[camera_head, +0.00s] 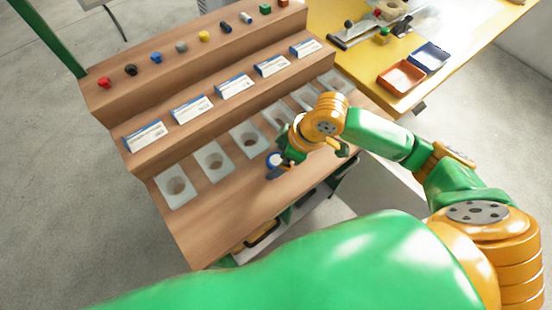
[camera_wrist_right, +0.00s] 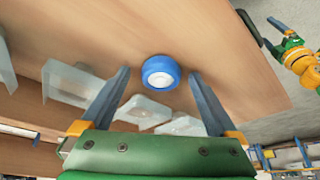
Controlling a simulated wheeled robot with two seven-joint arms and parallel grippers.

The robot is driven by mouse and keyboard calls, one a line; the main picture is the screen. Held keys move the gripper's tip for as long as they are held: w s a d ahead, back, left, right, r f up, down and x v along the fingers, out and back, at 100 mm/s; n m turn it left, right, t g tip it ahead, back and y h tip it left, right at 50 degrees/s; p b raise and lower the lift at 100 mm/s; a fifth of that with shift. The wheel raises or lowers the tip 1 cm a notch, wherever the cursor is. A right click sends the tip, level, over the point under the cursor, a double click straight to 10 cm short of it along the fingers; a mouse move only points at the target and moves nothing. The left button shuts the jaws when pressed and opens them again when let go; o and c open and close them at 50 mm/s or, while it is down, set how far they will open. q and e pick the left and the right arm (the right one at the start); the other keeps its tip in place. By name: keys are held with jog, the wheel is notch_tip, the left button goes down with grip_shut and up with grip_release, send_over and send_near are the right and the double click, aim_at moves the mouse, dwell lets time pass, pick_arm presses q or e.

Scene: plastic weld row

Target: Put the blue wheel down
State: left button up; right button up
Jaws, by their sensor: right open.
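The blue wheel (camera_head: 274,160) has a white hub and rests on the bare wooden strip near the front edge of the lowest step. In the right wrist view the wheel (camera_wrist_right: 160,73) lies between the two fingertips, with clear gaps on both sides. My right gripper (camera_head: 279,163) is open at the wheel and does not touch it in the wrist view. In that view its fingers (camera_wrist_right: 160,75) are spread wide. The gripper and wrist hide part of the wheel in the head view. My left gripper is not in view.
White trays with round holes (camera_head: 214,159) stand in a row behind the wheel. Blue-and-white cards (camera_head: 192,109) line the middle step, and small coloured parts (camera_head: 156,58) the top one. A yellow table (camera_head: 345,67) with orange (camera_head: 400,76) and blue bins (camera_head: 430,56) stands right.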

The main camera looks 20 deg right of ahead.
jog(key=shift+s+r, duration=0.1)
jog(key=c, duration=1.4)
jog(key=shift+c, duration=0.2)
